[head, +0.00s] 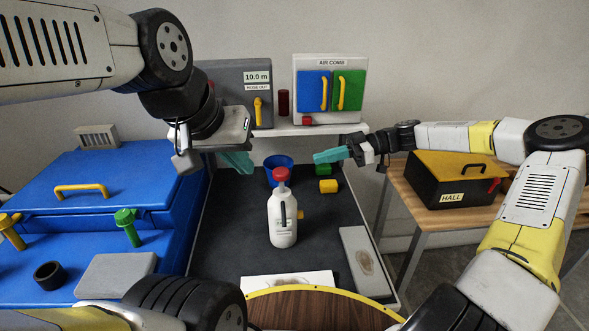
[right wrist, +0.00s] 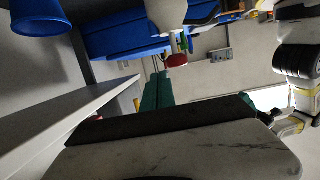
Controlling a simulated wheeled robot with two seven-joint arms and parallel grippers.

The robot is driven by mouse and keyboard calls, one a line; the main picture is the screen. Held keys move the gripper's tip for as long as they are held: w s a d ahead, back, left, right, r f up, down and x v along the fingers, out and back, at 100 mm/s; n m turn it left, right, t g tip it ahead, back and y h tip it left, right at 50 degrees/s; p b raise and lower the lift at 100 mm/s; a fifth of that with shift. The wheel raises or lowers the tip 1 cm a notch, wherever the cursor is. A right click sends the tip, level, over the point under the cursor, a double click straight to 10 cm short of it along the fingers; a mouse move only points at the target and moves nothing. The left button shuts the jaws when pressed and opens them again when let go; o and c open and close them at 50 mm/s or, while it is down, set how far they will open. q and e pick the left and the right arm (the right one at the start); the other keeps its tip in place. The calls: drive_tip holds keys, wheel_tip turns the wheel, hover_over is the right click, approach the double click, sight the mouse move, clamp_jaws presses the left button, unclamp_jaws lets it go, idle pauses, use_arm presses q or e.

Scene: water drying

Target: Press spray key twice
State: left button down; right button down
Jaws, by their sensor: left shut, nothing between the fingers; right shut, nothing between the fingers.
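A white spray bottle (head: 283,222) with a red top (head: 281,175) stands upright on the dark table mat. The right wrist view shows the red top (right wrist: 176,60) beyond the fingertips, with part of the white body (right wrist: 165,14). My left gripper (head: 241,162) has its teal fingers shut, up and to the left of the red top, apart from it. My right gripper (head: 328,156) is shut and empty, to the right of the top; its teal fingers (right wrist: 157,90) also show in the right wrist view. I cannot make out a separate spray key.
A blue cup (head: 270,163) stands behind the bottle. Green (head: 323,169) and yellow (head: 328,186) blocks lie to the right. A white board (head: 290,280) lies in front and a grey slab (head: 352,240) to the right. A shelf (head: 300,130) with boxes stands behind.

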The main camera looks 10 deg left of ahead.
drive_tip(key=x, duration=0.3)
drive_tip(key=f+x, duration=0.1)
drive_tip(key=x, duration=0.3)
drive_tip(key=f+x, duration=0.1)
drive_tip(key=x, duration=0.2)
drive_tip(key=shift+f, duration=1.05)
